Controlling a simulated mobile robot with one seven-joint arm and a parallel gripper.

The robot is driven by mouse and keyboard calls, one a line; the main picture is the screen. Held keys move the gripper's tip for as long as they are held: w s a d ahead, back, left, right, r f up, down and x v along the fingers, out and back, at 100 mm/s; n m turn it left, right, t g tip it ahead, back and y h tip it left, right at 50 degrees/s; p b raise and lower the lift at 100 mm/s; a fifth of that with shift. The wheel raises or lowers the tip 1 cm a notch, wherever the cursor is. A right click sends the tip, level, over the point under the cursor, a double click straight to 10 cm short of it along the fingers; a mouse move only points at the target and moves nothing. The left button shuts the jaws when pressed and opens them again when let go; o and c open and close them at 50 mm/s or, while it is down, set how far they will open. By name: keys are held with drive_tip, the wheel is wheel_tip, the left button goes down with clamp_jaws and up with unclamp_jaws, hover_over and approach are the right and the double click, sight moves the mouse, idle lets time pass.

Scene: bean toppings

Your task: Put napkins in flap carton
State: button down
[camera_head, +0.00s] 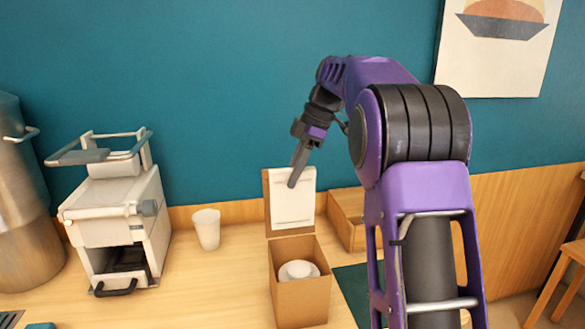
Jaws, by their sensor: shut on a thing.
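The flap carton (301,300) is an open brown box at the front middle of the counter. Its flap (267,205) stands upright at the back. My gripper (293,184) points down in front of the flap. It is shut on a flat white piece, which looks like the napkins (293,207). The white piece overlaps the flap in this view, above the box opening. I cannot tell how far it is from the flap. A round white thing (299,270) lies inside the carton.
A white cup (206,229) stands left of the carton. A white machine (118,222) and a large metal urn (22,200) are at the left. A wooden box (347,216) is behind the carton to the right. A dark green mat (354,287) lies right of it.

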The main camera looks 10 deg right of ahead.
drive_tip(key=shift+f, duration=1.75)
drive_tip(key=b, duration=0.9)
hover_over(293, 247)
drive_tip(key=s, duration=0.2)
drive_tip(key=shift+w+a+f, duration=0.1)
drive_tip(key=shift+a+f, duration=0.05)
drive_tip(key=shift+f, duration=6.35)
drive_tip(key=shift+f+b, duration=0.5)
drive_tip(key=shift+f, duration=0.15)
drive_tip(key=shift+f+b, duration=0.75)
drive_tip(key=shift+f, duration=0.7)
drive_tip(key=c, duration=0.7)
unclamp_jaws()
drive_tip(key=shift+o, duration=0.2)
wheel_tip(293, 247, up, 12)
drive_tip(key=p, duration=0.9)
drive_tip(key=shift+r+p, duration=0.2)
drive_tip(key=shift+p, duration=0.2)
